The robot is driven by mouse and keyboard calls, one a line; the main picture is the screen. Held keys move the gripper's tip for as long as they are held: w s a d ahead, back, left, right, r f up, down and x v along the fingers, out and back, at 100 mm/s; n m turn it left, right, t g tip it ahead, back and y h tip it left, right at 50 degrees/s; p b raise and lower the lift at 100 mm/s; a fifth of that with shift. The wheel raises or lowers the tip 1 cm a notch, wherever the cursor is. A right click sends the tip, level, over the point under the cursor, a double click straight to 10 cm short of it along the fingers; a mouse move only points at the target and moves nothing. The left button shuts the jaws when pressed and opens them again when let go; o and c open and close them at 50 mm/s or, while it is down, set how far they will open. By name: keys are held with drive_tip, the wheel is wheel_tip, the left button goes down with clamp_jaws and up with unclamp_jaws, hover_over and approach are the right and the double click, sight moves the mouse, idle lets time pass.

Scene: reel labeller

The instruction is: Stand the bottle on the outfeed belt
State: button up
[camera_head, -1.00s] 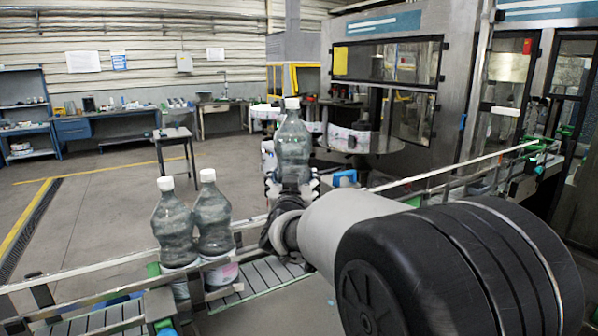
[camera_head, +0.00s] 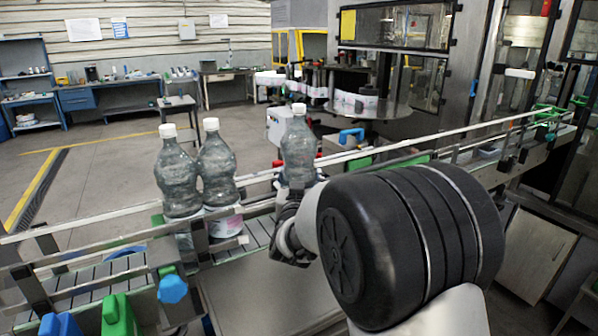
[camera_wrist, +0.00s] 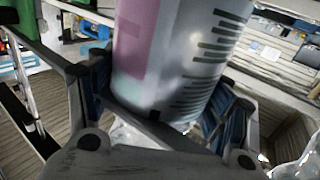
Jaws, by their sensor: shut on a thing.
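A clear bottle with a white cap (camera_head: 298,148) is held upright in my gripper (camera_head: 291,200), beside the near side of the outfeed belt (camera_head: 258,232). In the wrist view, my gripper (camera_wrist: 152,98) has its fingers closed around the bottle's labelled lower body (camera_wrist: 178,62), which is white with a pink panel and dark lines. The bottle's base is hidden in the head view, so I cannot tell whether it touches the belt. Two similar bottles, one (camera_head: 177,178) left of the other (camera_head: 218,170), stand upright on the belt to the left.
Metal guide rails (camera_head: 95,218) run along the belt. Green and blue clamp parts (camera_head: 173,289) stick up at the near left. A labelling machine with a round table (camera_head: 368,112) stands behind. A stretch of belt between the standing bottles and the held one is free.

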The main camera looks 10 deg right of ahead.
drive_tip(key=shift+f, duration=0.15)
drive_tip(key=shift+f+b, duration=0.25)
drive_tip(key=shift+b, duration=0.05)
drive_tip(key=o, duration=2.1)
drive_tip(key=shift+f, duration=0.25)
